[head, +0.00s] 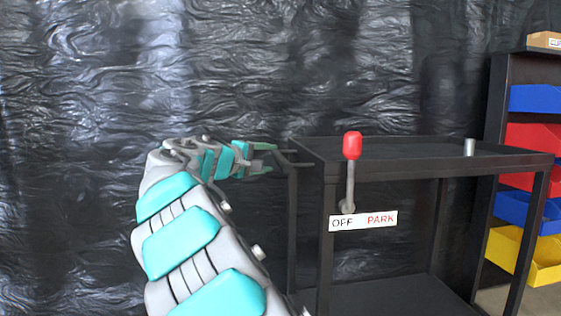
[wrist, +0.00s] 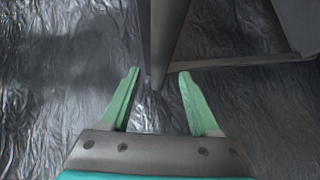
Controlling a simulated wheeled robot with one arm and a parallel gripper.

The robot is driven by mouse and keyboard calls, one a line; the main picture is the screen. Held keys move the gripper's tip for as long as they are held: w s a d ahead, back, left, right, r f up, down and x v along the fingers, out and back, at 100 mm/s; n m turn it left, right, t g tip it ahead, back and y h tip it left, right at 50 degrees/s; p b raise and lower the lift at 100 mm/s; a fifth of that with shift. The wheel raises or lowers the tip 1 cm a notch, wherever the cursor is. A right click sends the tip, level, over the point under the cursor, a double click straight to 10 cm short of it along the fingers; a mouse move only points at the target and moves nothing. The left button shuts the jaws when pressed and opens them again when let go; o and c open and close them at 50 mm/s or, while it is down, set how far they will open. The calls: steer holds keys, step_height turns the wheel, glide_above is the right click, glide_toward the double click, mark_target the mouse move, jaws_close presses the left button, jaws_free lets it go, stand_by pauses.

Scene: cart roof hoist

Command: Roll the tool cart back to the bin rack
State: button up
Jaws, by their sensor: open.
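The black tool cart (head: 430,163) stands right of centre in the head view, with a top tray, a lower shelf and corner posts. A lever with a red knob (head: 352,146) stands almost upright on its near side, above a label (head: 363,220) reading OFF and PARK. The bin rack (head: 498,95) is at the right edge, behind the cart. My gripper (head: 262,159) is open and empty beside a short handle at the cart's left end. In the wrist view, a dark cart post (wrist: 163,42) ends in line with the gap between the open fingers (wrist: 159,75); contact cannot be told.
A small silver cylinder (head: 469,147) stands on the cart's top. The rack holds blue, red (head: 532,138) and yellow bins (head: 530,258). A crinkled black sheet (head: 80,100) covers the wall behind. The area left of the cart shows no objects except my arm.

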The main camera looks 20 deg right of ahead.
steer(key=x, duration=0.5)
steer(key=shift+w+d, duration=0.15)
steer(key=shift+d, duration=0.1)
steer(key=shift+c, duration=0.2)
jaws_close()
stand_by(0.9)
